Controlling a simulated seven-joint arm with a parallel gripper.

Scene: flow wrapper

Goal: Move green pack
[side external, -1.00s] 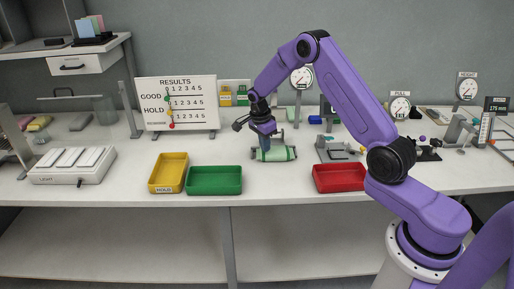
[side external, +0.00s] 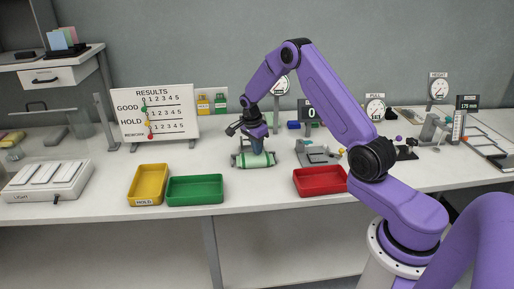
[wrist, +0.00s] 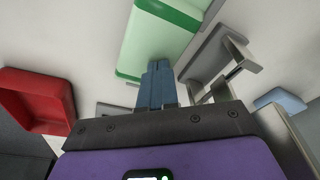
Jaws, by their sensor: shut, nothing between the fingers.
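My gripper (side external: 258,149) points down over the pack. Its blue-grey fingers (wrist: 159,66) are together with nothing between them. I cannot tell whether the fingertips touch the pack.
A yellow HOLD tray (side external: 148,184), a green tray (side external: 195,190) and a red tray (side external: 320,181) stand along the front edge. A grey stand (side external: 318,156) is right of the pack. The results board (side external: 155,115) stands behind left.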

